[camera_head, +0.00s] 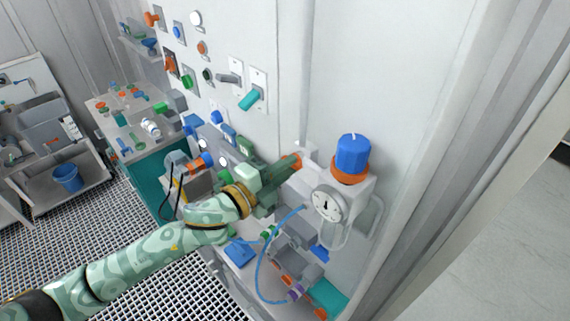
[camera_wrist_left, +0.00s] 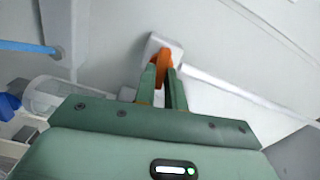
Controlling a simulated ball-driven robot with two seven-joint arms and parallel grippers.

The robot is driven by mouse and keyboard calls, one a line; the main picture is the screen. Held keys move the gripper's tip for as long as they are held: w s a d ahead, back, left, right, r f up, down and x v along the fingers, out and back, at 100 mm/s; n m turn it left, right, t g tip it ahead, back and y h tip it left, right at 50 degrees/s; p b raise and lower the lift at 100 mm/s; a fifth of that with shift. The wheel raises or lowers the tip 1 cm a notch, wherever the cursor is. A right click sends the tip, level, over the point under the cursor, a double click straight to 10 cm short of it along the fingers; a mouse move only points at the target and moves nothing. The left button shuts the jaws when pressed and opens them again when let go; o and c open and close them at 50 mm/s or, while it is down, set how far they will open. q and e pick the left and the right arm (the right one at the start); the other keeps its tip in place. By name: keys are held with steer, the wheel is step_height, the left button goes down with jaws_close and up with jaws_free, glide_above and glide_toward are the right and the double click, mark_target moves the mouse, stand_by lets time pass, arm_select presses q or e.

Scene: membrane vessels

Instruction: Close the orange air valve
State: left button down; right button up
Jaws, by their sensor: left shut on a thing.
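The orange air valve (camera_wrist_left: 162,66) shows in the left wrist view as an orange handle on a pale block against the wall. My left gripper (camera_wrist_left: 162,82) is shut on it, with one green finger on each side of the handle. In the head view my left gripper (camera_head: 294,163) reaches the wall left of the gauge, and a bit of orange shows at its fingertips. The gripper hides most of the valve there. My right gripper is in neither view.
A regulator with a blue knob (camera_head: 352,154) and a round gauge (camera_head: 327,203) stands right of my gripper. A blue hose (camera_head: 262,268) loops below. Wall switches, including a teal lever (camera_head: 251,98), sit above. A crowded bench lies under my arm.

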arm_select(q)
steer(key=shift+m, duration=0.9)
steer(key=shift+f, duration=0.1)
steer(key=c, duration=1.5)
jaws_free()
steer(key=shift+o, duration=0.2)
steer(key=b+v, duration=0.4)
steer(key=v, duration=1.2)
steer(key=shift+b, duration=0.3)
steer(key=shift+s+a, duration=0.1)
